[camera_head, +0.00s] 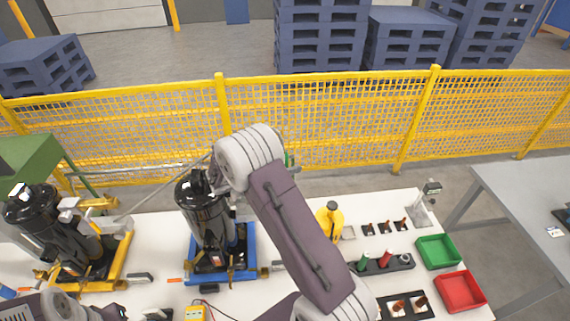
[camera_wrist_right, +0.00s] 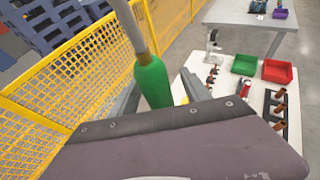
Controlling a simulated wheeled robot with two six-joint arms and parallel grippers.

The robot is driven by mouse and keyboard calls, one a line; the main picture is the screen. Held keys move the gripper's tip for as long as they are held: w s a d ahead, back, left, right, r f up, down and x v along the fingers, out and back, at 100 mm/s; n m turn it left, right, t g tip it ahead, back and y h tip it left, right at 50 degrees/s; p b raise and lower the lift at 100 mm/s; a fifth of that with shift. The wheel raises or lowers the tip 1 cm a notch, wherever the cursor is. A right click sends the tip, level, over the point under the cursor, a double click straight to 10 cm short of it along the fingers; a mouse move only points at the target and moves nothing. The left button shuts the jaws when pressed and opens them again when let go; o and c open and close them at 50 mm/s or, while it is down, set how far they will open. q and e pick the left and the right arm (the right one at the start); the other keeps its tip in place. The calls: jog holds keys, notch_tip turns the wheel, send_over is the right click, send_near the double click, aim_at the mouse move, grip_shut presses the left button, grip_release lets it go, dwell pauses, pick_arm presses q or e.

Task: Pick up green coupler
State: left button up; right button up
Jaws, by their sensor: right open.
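A green cylindrical piece (camera_wrist_right: 152,80) on a grey rod or hose shows large and close in the right wrist view. It lies between the fingers of my right gripper (camera_wrist_right: 160,92), which are open on either side of it. I cannot tell whether they touch it. In the head view only a green sliver (camera_head: 287,160) shows beside my right wrist, which hides the fingers. A second green coupler-like piece (camera_head: 363,262) stands in a black holder (camera_head: 402,264) beside a red one (camera_head: 386,258).
Black compressors stand on a blue pallet (camera_head: 222,275) and a yellow pallet (camera_head: 118,268) on the white table. A green bin (camera_head: 438,251) and a red bin (camera_head: 460,290) sit at right. A yellow mesh fence (camera_head: 320,120) runs behind the table.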

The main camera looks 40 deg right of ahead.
jog(key=shift+w+d+f, duration=0.4)
jog(key=shift+d+f, duration=0.05)
jog(key=shift+d, duration=0.3)
jog(key=shift+s+d, duration=0.15)
grip_shut()
pick_arm(q)
jog(key=shift+w+a+r, duration=0.1)
jog(key=shift+a+r, duration=0.15)
jog(key=shift+r, duration=0.3)
jog(key=shift+f, duration=0.1)
pick_arm(e)
jog(key=shift+r, duration=0.1)
